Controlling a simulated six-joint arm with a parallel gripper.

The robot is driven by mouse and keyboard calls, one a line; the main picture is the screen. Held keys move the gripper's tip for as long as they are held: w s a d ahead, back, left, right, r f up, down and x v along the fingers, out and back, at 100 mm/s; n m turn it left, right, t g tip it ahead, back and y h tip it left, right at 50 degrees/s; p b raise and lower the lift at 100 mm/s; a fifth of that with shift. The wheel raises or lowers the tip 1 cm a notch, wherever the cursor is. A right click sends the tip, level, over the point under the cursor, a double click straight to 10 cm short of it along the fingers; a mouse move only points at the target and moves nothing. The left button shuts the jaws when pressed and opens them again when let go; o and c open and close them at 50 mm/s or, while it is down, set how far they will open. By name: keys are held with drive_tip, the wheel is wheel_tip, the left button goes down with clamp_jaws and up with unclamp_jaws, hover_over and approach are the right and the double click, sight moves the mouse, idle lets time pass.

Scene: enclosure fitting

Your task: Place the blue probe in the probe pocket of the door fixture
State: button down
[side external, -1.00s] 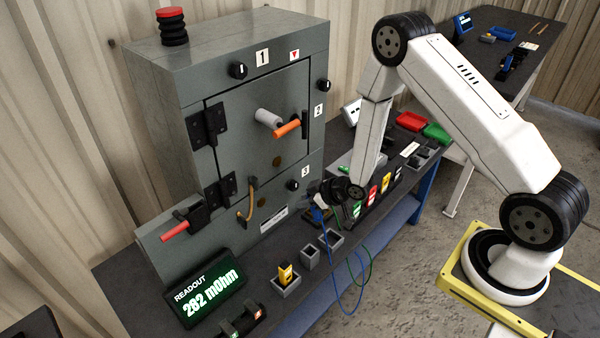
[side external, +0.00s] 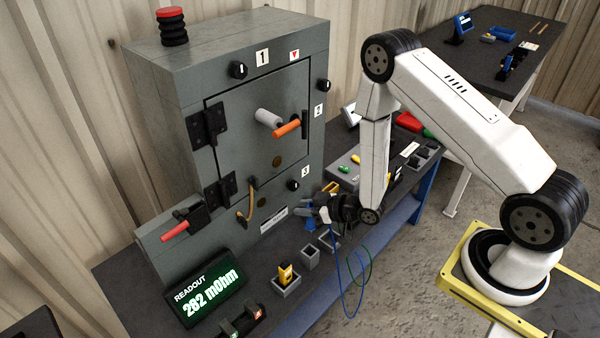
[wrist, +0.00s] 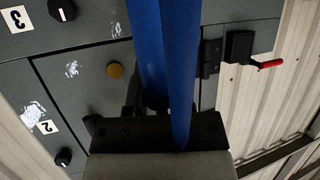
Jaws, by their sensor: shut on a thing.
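My gripper (side external: 314,212) is shut on the blue probe (side external: 310,225), level in front of the cabinet's lower right part and above the bench. In the wrist view, long blue shapes of the probe (wrist: 150,50) run close to the camera from the top edge down to the dark gripper body; the fingertips and the probe's tip cannot be made out. A blue cable (side external: 345,290) hangs in a loop below my gripper. Small grey open pockets stand on the bench: one (side external: 311,259) looks empty, and another (side external: 328,240) is just below my gripper. I cannot tell which is the probe pocket.
The grey cabinet (side external: 240,150) has a shut door with an orange-tipped handle (side external: 286,129) and a hanging brown strap (side external: 249,203). A yellow part stands in a front holder (side external: 286,287). The readout (side external: 206,290) shows 282 mOhm. A green cable (side external: 367,270) hangs beside the blue one.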

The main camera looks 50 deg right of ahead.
sight(312, 229)
drive_tip(key=shift+f, duration=2.05)
drive_tip(key=shift+f, duration=1.75)
drive_tip(key=shift+f, duration=0.65)
drive_tip(key=shift+c, duration=2.3)
unclamp_jaws()
drive_tip(key=shift+r, duration=0.2)
